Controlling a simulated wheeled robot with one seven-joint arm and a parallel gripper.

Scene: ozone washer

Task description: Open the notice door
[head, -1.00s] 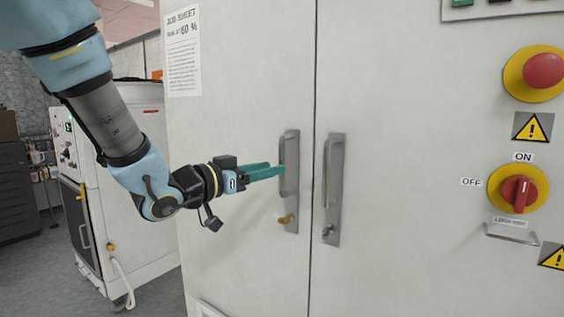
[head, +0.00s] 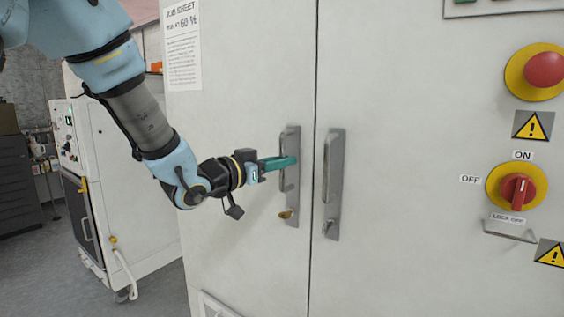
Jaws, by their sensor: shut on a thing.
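The notice door is the left cabinet door (head: 240,110), off-white, with a printed job sheet (head: 181,45) at its upper left. The fingers hide part of the bar. The door looks flush with the right door, with a thin dark seam between them.
The right door (head: 420,120) has a similar grey handle (head: 333,185) close by. Red emergency button (head: 544,69) and red rotary switch (head: 516,190) sit further right. A white machine (head: 130,190) stands at left, with grey floor (head: 50,270) in front.

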